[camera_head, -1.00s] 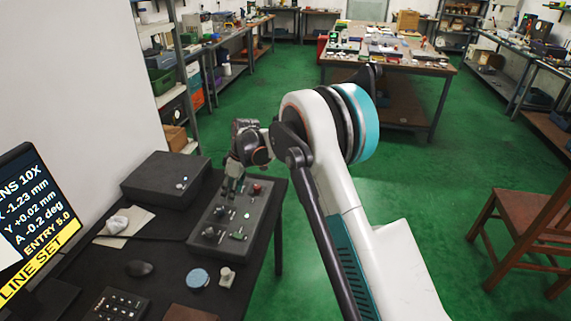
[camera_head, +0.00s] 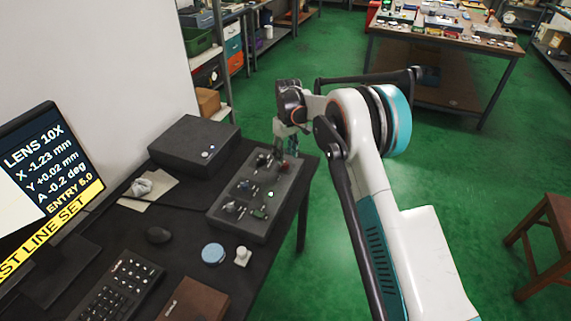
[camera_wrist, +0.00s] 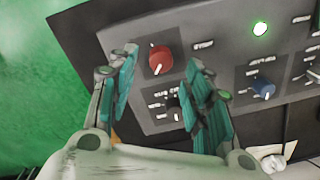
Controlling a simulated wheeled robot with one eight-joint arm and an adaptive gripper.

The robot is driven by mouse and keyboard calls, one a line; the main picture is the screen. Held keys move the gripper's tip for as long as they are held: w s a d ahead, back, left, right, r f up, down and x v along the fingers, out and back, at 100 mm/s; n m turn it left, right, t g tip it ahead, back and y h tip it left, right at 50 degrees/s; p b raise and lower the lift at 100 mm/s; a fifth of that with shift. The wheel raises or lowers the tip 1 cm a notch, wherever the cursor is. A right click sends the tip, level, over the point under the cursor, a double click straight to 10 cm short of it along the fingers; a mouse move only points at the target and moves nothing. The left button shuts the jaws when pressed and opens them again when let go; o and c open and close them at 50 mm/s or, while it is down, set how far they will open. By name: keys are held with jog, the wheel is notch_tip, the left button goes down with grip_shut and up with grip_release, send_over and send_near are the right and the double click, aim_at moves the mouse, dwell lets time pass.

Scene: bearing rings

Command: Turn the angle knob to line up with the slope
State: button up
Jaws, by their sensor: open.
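The dark control panel (camera_head: 232,222) lies on the black desk. In the wrist view its face (camera_wrist: 222,62) carries a red knob (camera_wrist: 160,60) with a white pointer line, a black knob (camera_wrist: 175,110) partly behind the right finger, and a blue knob (camera_wrist: 263,88). The labels are too blurred to read, so I cannot tell which is the angle knob. My gripper (camera_wrist: 162,68) is open, its teal fingers on either side of the red knob's area; contact cannot be told. In the head view my gripper (camera_head: 288,145) hangs over the panel's far end.
A monitor (camera_head: 52,170) reads A -0.2 deg and ENTRY 5.0. A green lamp (camera_wrist: 260,28) is lit on the panel.

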aim_at(285, 163)
jog(key=shift+s+a+f+b, duration=0.1)
jog(key=shift+f+b, duration=0.35)
jog(key=shift+f, duration=1.5)
jog(key=shift+c, duration=0.3)
jog(key=c, duration=1)
